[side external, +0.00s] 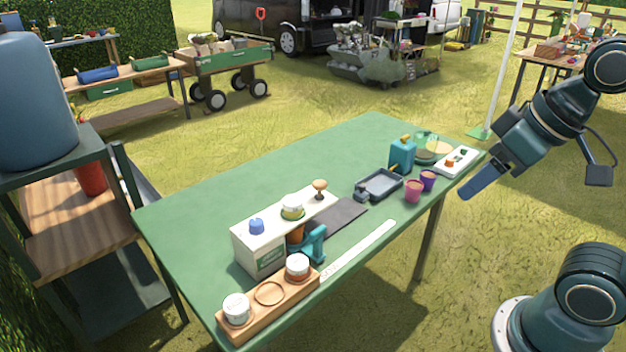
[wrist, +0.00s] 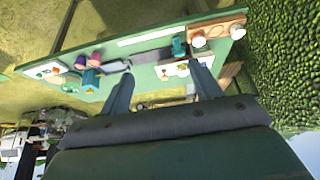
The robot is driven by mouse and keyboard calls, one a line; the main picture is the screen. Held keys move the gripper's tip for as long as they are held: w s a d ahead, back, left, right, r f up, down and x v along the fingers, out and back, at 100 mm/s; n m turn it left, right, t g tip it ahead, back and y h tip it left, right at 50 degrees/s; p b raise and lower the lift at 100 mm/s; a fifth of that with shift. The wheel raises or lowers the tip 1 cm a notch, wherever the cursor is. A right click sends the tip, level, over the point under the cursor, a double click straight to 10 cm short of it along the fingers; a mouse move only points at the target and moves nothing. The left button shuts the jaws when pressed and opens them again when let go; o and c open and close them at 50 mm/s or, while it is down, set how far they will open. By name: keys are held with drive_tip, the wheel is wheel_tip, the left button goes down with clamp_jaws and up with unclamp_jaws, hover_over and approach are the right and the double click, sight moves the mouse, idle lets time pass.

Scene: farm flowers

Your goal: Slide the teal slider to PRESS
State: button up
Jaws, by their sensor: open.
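A small white panel (side external: 457,160) lies at the table's right end, with an orange piece (side external: 449,163) and a small green-teal piece (side external: 463,152) on it. The panel also shows in the wrist view (wrist: 44,69). I cannot read PRESS on it or tell which piece is the teal slider. A teal clamp-like piece (side external: 314,244) stands in front of the white box (side external: 262,262); it also shows in the wrist view (wrist: 179,46). My gripper (side external: 468,195) is open and empty, off the table's right edge. Its two spread fingers (wrist: 163,82) show in the wrist view.
On the green table (side external: 210,207) stand a teal bottle (side external: 402,154), a grey tray (side external: 379,185), two purple-pink pots (side external: 413,191) and a wooden rack (side external: 270,307) with white jars. A white strip (side external: 358,250) lies along the front. The far left tabletop is clear.

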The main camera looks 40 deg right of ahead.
drive_tip(key=w+r+g, duration=0.1)
drive_tip(key=w+g, duration=0.1)
drive_tip(key=w, duration=0.6)
drive_tip(key=g, duration=0.4)
hover_over(318, 229)
wheel_tip(318, 229, down, 12)
wheel_tip(318, 229, down, 14)
drive_tip(key=shift+r, duration=0.1)
drive_tip(key=shift+c, duration=0.2)
